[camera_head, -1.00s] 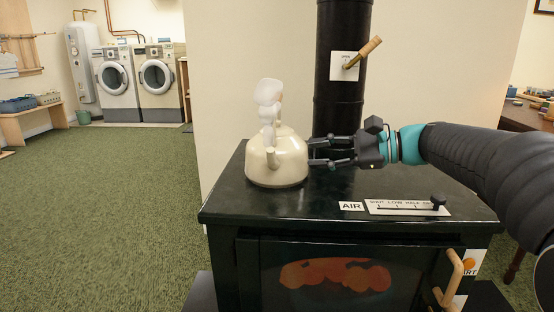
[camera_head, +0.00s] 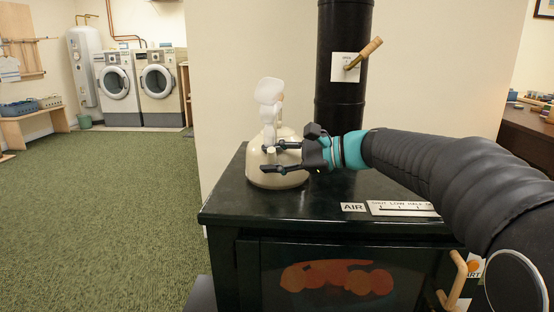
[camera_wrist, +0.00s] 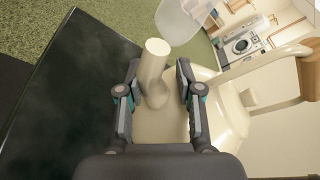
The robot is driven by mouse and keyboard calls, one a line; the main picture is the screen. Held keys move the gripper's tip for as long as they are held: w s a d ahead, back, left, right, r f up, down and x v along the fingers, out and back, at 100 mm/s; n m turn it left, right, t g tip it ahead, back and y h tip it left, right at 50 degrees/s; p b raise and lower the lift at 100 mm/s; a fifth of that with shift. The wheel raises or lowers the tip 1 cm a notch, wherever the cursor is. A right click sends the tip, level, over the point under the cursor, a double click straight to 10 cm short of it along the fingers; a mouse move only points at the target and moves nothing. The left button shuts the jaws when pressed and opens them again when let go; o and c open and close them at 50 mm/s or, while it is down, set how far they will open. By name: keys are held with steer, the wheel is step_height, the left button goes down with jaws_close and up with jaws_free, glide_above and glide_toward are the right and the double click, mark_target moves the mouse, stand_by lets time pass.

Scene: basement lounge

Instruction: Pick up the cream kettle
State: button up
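The cream kettle (camera_head: 290,180) stands upright on the dark stove top (camera_head: 330,205). In the wrist view its cream body (camera_wrist: 232,108) is on the right, with a handle and wooden grip (camera_wrist: 285,92) reaching to the right edge. My gripper (camera_head: 272,157) is open and in front of the kettle in the head view. In the wrist view the fingers (camera_wrist: 160,80) lie either side of the kettle's spout (camera_wrist: 153,72), with gaps showing. The fingers hide part of the kettle in the head view.
A whitish shape (camera_head: 268,92) rises above the spout; I cannot tell what it is. A black flue pipe (camera_head: 340,90) with a wooden-handled lever (camera_head: 365,52) stands behind the stove. An air slider plate (camera_head: 400,208) is at its front right. Green carpet lies open to the left.

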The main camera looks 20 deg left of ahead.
jaws_close()
steer(key=shift+r, duration=0.2)
